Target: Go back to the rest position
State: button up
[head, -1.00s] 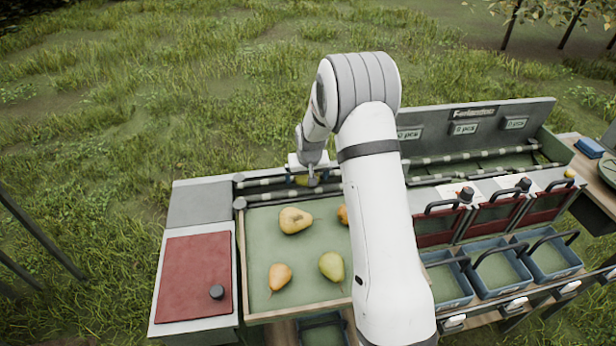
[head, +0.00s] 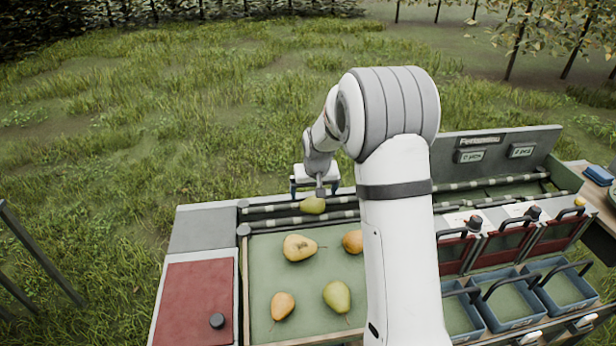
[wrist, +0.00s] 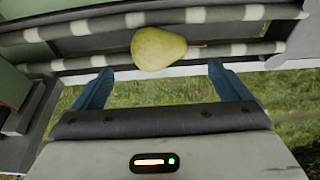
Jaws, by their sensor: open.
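My gripper (head: 317,187) is open and empty just above the back edge of the sorting station, beyond the rollers. In the wrist view my gripper (wrist: 148,85) shows its two blue fingers spread wide apart. A green-yellow pear (head: 313,205) lies on the striped rollers, apart from the fingers. The pear also shows in the wrist view (wrist: 158,48), past the fingertips. My arm reaches across the station and hides part of the tray and rollers.
A green tray (head: 262,270) in front of the rollers holds several pears. A red panel (head: 195,300) with a black knob is at the left. Blue bins (head: 462,313) with dark handles stand at the right. A raised sign board (head: 480,148) is at the back. Grass lies beyond.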

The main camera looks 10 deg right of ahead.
jog(key=s+r, duration=1.2)
jog(key=s, duration=0.4)
jog(key=s+d+r, duration=0.1)
jog(key=s+r, duration=0.1)
jog(key=s, duration=1.7)
jog(key=shift+s+r, duration=0.25)
jog(key=shift+s, duration=0.15)
